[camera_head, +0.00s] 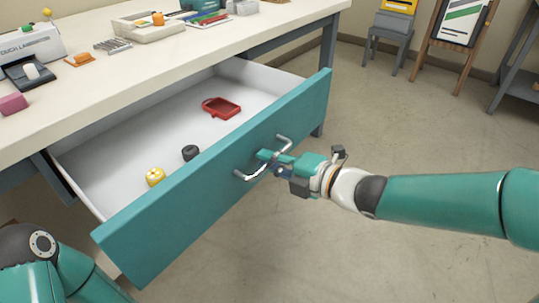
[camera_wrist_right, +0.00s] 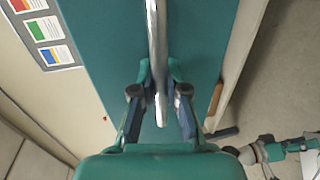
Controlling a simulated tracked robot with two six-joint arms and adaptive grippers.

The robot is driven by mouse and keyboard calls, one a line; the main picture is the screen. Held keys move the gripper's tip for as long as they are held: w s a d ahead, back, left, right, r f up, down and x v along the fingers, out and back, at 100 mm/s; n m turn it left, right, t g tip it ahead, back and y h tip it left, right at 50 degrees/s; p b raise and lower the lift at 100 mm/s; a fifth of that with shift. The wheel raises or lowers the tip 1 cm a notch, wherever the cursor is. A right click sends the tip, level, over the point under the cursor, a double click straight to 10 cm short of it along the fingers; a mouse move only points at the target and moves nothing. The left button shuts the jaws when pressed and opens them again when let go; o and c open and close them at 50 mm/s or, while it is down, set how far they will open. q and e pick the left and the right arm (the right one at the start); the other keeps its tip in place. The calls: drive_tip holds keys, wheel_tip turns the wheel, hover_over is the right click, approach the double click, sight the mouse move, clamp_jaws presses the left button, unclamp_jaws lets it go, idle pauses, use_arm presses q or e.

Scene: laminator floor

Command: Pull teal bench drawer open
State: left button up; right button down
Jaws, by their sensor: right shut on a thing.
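The teal bench drawer (camera_head: 215,190) is pulled out from under the bench, its white inside (camera_head: 140,130) showing. Its silver bar handle (camera_head: 254,173) is on the teal front. My right gripper (camera_head: 268,158) is shut on the handle. In the right wrist view the handle (camera_wrist_right: 153,45) runs between its two fingers (camera_wrist_right: 160,95). My left arm shows in the lower left of the head view, its gripper out of frame. In the right wrist view a small arm, likely my left one, shows at lower right; its fingers are too small to tell.
In the drawer lie a red tray-like item (camera_head: 222,107), a black round item (camera_head: 190,153) and a yellow item (camera_head: 155,177). The bench top (camera_head: 190,52) holds a laminator (camera_head: 28,45) and several small things. The floor (camera_head: 420,130) right of the drawer is clear.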

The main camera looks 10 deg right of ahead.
drive_tip(key=shift+s+f, duration=0.1)
drive_tip(key=shift+s, duration=0.05)
drive_tip(key=c, duration=1.2)
unclamp_jaws()
drive_tip(key=shift+d, duration=0.1)
drive_tip(key=shift+d, duration=0.15)
drive_tip(key=v, duration=1.1)
drive_tip(key=shift+s+d, duration=0.15)
drive_tip(key=shift+s, duration=0.15)
